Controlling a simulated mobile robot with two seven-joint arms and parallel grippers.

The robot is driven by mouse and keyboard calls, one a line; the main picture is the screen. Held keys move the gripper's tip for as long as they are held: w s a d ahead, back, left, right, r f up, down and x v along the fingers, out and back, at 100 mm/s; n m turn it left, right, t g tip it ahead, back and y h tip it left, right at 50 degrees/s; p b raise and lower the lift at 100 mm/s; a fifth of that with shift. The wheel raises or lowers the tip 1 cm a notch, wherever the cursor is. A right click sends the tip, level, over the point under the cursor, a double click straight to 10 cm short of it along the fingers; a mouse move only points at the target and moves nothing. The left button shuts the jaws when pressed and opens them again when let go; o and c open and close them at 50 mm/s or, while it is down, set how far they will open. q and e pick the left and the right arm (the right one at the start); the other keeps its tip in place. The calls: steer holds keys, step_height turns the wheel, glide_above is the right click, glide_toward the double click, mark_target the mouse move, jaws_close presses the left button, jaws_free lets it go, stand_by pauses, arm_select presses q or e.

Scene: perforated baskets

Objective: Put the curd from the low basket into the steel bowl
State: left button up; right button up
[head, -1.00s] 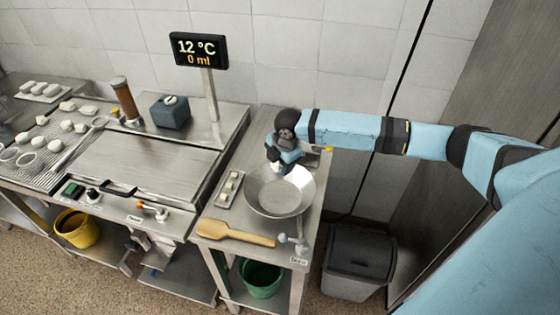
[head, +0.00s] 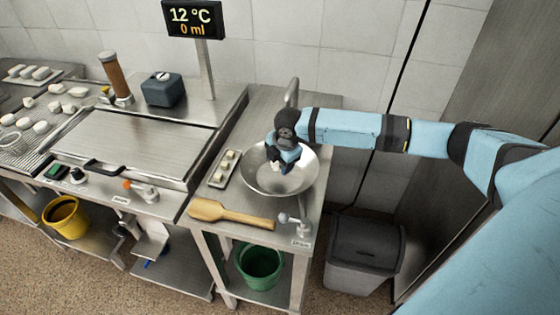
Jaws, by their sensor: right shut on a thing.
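The steel bowl (head: 303,178) stands on the small steel table at the centre right. My right gripper (head: 277,170) reaches in from the right and is over the inside of the bowl. It is shut on a small white piece that looks like curd; the fingers and wrist hide most of it, and I cannot tell whether it touches the bowl. My left gripper is not in view.
A tray (head: 217,181) with several white pieces lies left of the bowl. An upright spout (head: 292,92) stands behind. More white pieces (head: 40,127) lie on the left rack.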

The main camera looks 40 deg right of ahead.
steer(key=shift+f, duration=0.35)
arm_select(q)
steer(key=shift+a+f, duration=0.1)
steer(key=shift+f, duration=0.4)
arm_select(e)
steer(key=o, duration=1)
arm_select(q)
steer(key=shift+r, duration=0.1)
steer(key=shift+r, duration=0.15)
arm_select(e)
steer(key=shift+r, duration=0.15)
steer(key=p+v, duration=0.3)
steer(key=p, duration=0.1)
steer(key=w+p+v, duration=0.1)
steer(key=p+v, duration=0.2)
steer(key=p, duration=0.1)
steer(key=shift+w+r, duration=0.1)
steer(key=shift+r, duration=0.45)
steer(key=shift+f, duration=0.1)
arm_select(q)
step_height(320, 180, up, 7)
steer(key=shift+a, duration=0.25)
